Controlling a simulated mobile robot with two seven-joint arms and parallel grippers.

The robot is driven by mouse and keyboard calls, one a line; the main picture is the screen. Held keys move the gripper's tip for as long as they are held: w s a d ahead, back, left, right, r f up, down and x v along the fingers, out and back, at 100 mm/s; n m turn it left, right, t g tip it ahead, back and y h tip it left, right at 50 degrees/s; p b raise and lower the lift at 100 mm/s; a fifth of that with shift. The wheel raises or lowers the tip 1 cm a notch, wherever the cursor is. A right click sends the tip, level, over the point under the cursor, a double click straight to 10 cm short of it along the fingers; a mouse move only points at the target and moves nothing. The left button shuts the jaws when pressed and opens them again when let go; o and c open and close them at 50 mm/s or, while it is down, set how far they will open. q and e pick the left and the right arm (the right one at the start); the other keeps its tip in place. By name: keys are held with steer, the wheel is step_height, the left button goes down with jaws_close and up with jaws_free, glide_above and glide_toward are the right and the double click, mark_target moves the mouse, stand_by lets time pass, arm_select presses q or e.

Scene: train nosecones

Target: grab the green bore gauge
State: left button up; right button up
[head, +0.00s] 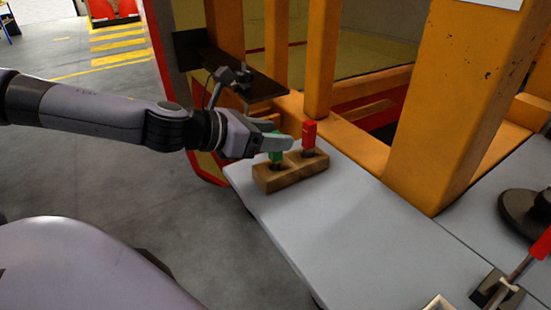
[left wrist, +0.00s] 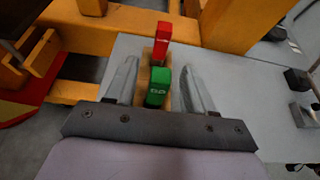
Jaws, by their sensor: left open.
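The green bore gauge (head: 275,148) stands upright in a wooden block (head: 283,180) on the grey table, beside a red gauge (head: 309,136) in the same block. My left gripper (head: 282,137) is at the green gauge, and its finger hides part of it in the head view. In the left wrist view the green gauge (left wrist: 158,88) shows between the two open fingers (left wrist: 160,80), with a gap on each side. The red gauge (left wrist: 162,40) stands just beyond it. My right gripper is not in view.
Orange posts and beams (head: 410,110) rise along the table's far side. A dark shelf (head: 225,65) is behind my left wrist. A dark round object (head: 527,215) and a red-handled tool (head: 530,255) lie at the right. The middle of the grey table (head: 350,235) is clear.

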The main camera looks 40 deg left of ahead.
arm_select(q)
steer(key=shift+w+d+f+b, duration=0.2)
steer(key=shift+w+f+b, duration=0.2)
steer(key=shift+w+b, duration=0.1)
steer(key=shift+b+x, duration=0.4)
steer(key=shift+x, duration=0.4)
steer(key=shift+d+r, duration=0.1)
steer(key=shift+r, duration=0.05)
jaws_close()
steer(key=shift+r, duration=0.2)
